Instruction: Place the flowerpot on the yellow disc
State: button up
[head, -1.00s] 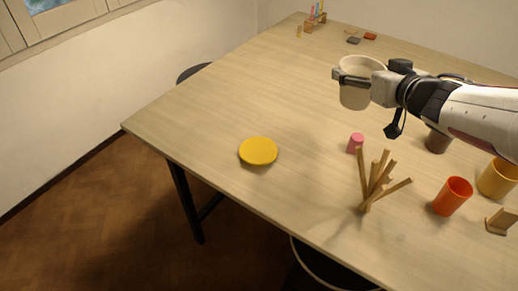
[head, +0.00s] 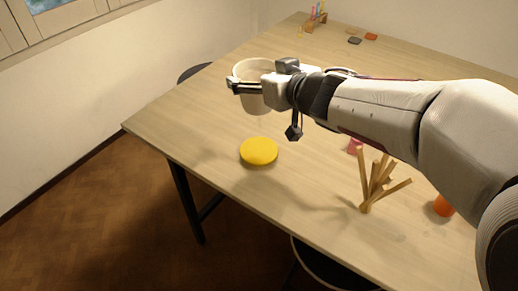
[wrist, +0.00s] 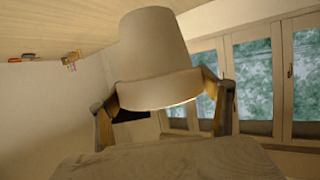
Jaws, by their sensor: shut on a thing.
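The flowerpot (head: 254,98) is a cream-white tapered pot, held in the air with its open top up. My gripper (head: 240,86) is shut on it near the rim. In the wrist view the pot (wrist: 154,50) appears between the two fingers (wrist: 160,108), which press on its rim band from both sides. The yellow disc (head: 259,151) lies flat on the table near its left front edge. In the head view the pot appears above and slightly left of the disc, apart from it. Nothing rests on the disc.
A bundle of wooden sticks (head: 372,184) stands right of the disc on the table (head: 210,125). A pink cup (head: 354,147) and an orange cup (head: 442,206) are partly hidden by my arm. Small items (head: 315,20) stand at the far corner. The table around the disc is clear.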

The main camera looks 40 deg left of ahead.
jog(key=shift+f, duration=0.8)
jog(key=shift+w+f, duration=0.1)
jog(key=shift+f, duration=1.55)
notch_tip(320, 180, down, 6)
jog(key=shift+f, duration=0.2)
jog(key=shift+f, duration=1.75)
jog(key=shift+f, duration=0.15)
jog(key=o, duration=1.4)
jog(key=shift+d+f, duration=0.1)
jog(key=shift+o, duration=0.2)
